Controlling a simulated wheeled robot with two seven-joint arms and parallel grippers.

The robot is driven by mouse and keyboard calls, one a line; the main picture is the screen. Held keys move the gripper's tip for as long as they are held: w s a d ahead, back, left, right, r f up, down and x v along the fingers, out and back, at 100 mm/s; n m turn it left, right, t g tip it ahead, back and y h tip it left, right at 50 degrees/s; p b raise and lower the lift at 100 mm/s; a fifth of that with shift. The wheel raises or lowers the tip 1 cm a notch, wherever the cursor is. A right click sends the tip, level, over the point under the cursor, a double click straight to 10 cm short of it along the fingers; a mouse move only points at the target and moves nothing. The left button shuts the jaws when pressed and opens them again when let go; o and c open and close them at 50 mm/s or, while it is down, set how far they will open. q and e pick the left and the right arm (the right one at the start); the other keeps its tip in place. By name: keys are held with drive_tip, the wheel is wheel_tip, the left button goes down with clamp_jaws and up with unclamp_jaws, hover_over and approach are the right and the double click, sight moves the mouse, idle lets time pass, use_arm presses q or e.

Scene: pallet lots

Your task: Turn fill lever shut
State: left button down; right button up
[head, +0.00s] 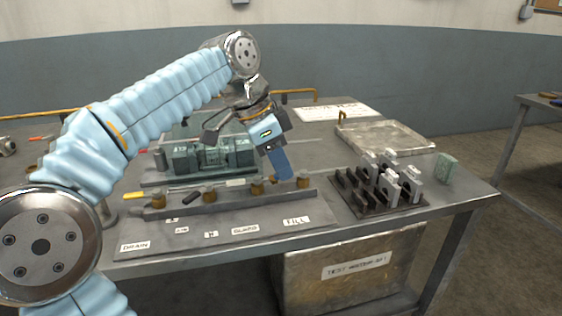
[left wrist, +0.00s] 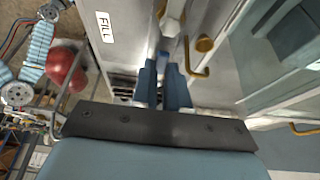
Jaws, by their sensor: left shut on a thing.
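The white FILL label (head: 296,221) lies at the right end of the grey valve panel (head: 225,235) on the bench; it also shows in the left wrist view (left wrist: 104,27). A row of levers with brass hubs runs behind the labels, and the rightmost brass hub (head: 303,182) stands behind FILL. My left gripper (head: 283,178) points down just left of this hub, its blue fingers shut on the fill lever, which they mostly hide. In the left wrist view the fingertips (left wrist: 162,75) close together near the label, beside a neighbouring brass hub (left wrist: 204,44). My right gripper is in neither view.
A green block-shaped fixture (head: 210,155) stands behind the panel. A dark rack with grey pieces (head: 385,190) is to the right, with a metal tray (head: 388,138) behind it. A small green block (head: 446,167) stands near the bench's right edge.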

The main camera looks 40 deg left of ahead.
use_arm(q)
drive_tip(key=c, duration=1.1)
unclamp_jaws()
